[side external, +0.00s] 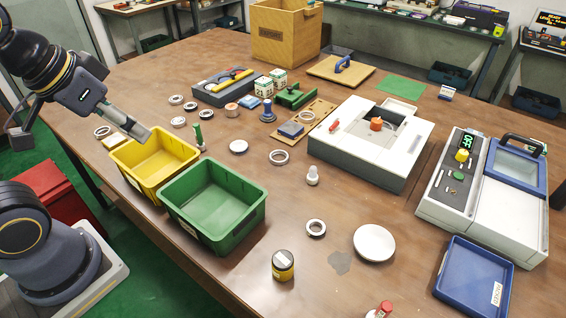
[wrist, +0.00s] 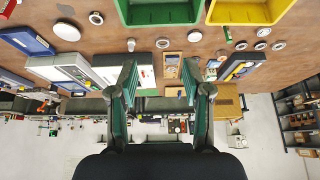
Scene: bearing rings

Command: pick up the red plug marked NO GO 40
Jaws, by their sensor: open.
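A red-topped plug-like piece (side external: 380,310) stands at the front edge of the side external view, partly cut off. A small red piece (side external: 335,122) lies at the left edge of the white box. I cannot read NO GO 40 on either, so I cannot tell which is the plug. A green plug (side external: 198,135) stands behind the yellow bin. My gripper (side external: 141,132) is above the yellow bin's back left side, away from both red pieces. In the wrist view my gripper (wrist: 160,82) has its fingers wide apart with nothing between them.
The yellow bin (side external: 117,158) and green bin (side external: 258,212) stand side by side at the table's left. Several rings and a white dish (side external: 374,243) lie about. The white box (side external: 350,165), grey machine (side external: 436,205) and blue tray (side external: 447,285) fill the right.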

